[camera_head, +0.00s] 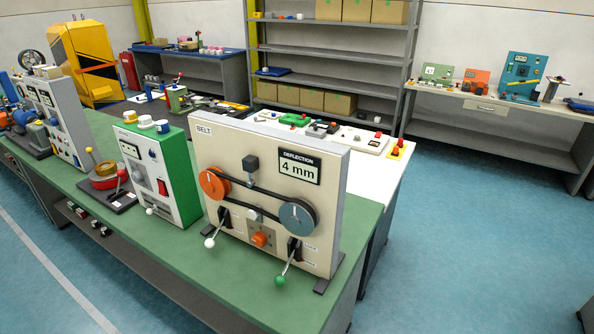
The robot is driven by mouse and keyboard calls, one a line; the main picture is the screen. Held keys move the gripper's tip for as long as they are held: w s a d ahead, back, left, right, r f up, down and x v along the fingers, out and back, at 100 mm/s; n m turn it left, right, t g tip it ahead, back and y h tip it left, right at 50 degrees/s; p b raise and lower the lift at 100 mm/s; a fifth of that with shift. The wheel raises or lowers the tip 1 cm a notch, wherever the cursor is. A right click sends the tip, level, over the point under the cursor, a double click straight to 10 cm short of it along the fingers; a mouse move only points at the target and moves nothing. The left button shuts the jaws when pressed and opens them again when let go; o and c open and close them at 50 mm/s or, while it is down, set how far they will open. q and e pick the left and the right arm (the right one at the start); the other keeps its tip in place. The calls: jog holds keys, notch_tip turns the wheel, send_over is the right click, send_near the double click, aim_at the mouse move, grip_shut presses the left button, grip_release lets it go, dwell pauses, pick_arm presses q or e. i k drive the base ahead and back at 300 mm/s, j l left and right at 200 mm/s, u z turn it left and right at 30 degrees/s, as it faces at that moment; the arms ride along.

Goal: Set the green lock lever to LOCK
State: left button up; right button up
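A lever with a green knob (280,281) sticks out low on the right side of the front of a cream belt panel (325,225). Its shaft runs from a black slot down and to the left toward the viewer. Small labels beside the slot are too small to read. The panel stands upright on a green bench, with a "BELT" label and a display reading "4 mm". Neither of my grippers is in view.
On the same panel are a white-knobbed lever (209,243), an orange knob (260,239), an orange pulley (214,184) and a grey pulley (297,216). A green-sided box (177,180) stands to the left. The bench front (225,290) is clear. Blue floor is open at right.

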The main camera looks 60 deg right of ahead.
aim_at(280, 280)
jog(key=l+z, duration=0.2)
jog(key=z, duration=0.25)
jog(key=l+z, duration=0.2)
jog(key=z, duration=0.25)
jog(key=l+z, duration=0.25)
jog(key=z, duration=0.2)
